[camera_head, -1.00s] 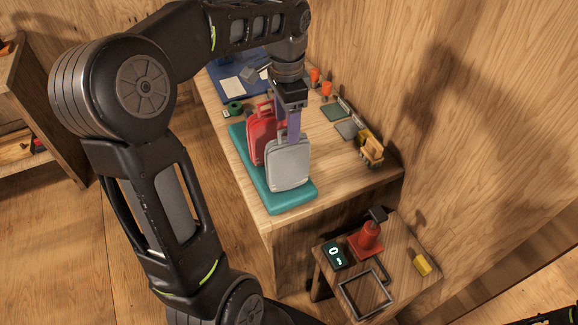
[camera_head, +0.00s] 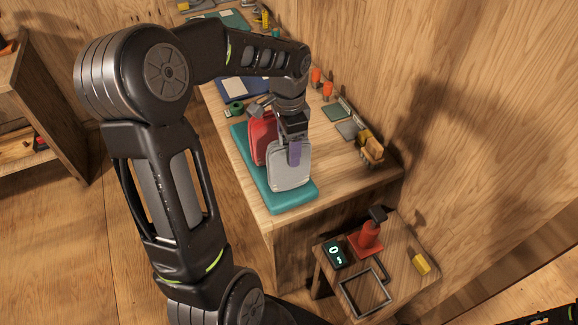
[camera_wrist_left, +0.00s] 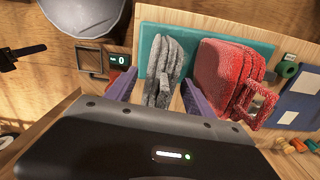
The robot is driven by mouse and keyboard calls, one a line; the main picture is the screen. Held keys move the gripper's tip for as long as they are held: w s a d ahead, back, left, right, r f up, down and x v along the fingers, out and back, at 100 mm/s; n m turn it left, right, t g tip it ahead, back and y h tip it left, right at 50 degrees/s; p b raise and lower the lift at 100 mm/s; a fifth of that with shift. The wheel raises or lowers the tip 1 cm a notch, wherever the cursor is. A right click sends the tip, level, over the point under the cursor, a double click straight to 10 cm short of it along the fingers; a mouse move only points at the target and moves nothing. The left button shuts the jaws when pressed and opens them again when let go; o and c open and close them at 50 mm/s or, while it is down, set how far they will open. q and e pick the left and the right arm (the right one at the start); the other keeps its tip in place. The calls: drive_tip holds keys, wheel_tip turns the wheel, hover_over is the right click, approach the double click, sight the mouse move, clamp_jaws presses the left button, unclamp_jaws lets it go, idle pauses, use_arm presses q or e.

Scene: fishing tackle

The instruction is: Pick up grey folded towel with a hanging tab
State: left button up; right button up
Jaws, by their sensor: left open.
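The grey folded towel (camera_head: 289,176) stands upright at the near end of a teal base (camera_head: 291,202) on the workbench. In the left wrist view the grey towel (camera_wrist_left: 160,65) shows edge-on, with its tab toward me. My left gripper (camera_head: 294,152) is over its top, pointing down. In the left wrist view its purple fingers (camera_wrist_left: 159,79) are open, one on each side of the towel's tab end, with gaps visible. A red folded towel (camera_head: 262,139) stands right behind the grey one, partly hidden by the gripper; it also shows in the left wrist view (camera_wrist_left: 228,65).
A green tape roll (camera_head: 236,107) and a blue mat (camera_head: 242,90) lie farther back. Orange bottles (camera_head: 328,90) and a tan wooden object (camera_head: 371,148) line the wall side. A low side table holds a red stand (camera_head: 368,238), a digital display (camera_head: 334,254) and a dark frame (camera_head: 365,293).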

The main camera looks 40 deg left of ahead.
idle(0.6)
use_arm(q)
clamp_jaws()
idle(0.5)
idle(0.8)
